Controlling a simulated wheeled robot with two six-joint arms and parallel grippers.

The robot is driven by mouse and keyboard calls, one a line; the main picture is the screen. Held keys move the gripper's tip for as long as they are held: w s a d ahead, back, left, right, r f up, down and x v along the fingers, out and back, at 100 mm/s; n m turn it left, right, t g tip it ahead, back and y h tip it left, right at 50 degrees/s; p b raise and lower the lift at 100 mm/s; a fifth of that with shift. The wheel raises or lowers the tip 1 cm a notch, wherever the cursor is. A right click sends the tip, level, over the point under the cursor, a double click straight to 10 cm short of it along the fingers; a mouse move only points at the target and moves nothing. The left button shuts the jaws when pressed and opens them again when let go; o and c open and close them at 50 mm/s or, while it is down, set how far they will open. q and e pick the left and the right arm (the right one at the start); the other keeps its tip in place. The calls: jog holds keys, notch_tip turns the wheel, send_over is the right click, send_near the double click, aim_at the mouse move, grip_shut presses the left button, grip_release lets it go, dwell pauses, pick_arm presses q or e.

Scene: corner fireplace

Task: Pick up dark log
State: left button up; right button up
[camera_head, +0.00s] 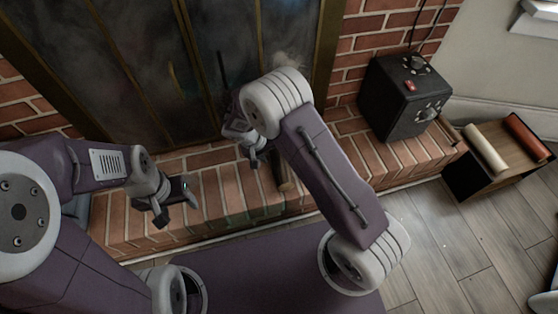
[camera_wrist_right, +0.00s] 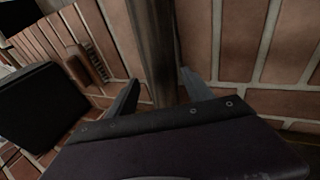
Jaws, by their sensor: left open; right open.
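The dark log (camera_wrist_right: 152,45) shows in the right wrist view as a long dark brown bar. It runs from the top edge down between the two fingers of my right gripper (camera_wrist_right: 160,90). The fingers are open, one on each side of it, and its lower end is hidden behind the gripper body. In the head view, part of the log (camera_head: 277,170) shows on the brick hearth beside my right forearm, which hides some of it. My left gripper (camera_head: 176,206) is open and empty above the left part of the hearth.
The brick hearth (camera_head: 230,190) runs in front of the glass fireplace doors (camera_head: 150,75). A black box with knobs (camera_head: 395,105) stands on its right part. A wooden crate (camera_head: 495,178) with a cream roll (camera_head: 485,148) and a red roll (camera_head: 528,137) is further right. Grey floor (camera_head: 440,235) is clear.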

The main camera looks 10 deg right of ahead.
aim_at(277, 155)
jog(key=b+x, duration=0.3)
jog(key=x, duration=0.2)
jog(key=shift+a+b, duration=0.25)
jog(key=shift+b, duration=0.1)
jog(key=shift+w+d+r, duration=0.1)
grip_shut()
jog(key=shift+r+p, duration=0.55)
jog(key=shift+p, duration=0.15)
jog(key=r+p, duration=0.1)
jog(key=r, duration=0.1)
jog(key=d+r+p, duration=0.1)
jog(key=r+p, duration=0.1)
jog(key=shift+r, duration=0.15)
jog(key=d+r+p, duration=0.5)
jog(key=d, duration=0.5)
jog(key=shift+d+r, duration=0.3)
jog(key=shift+d, duration=0.05)
jog(key=shift+w, duration=0.1)
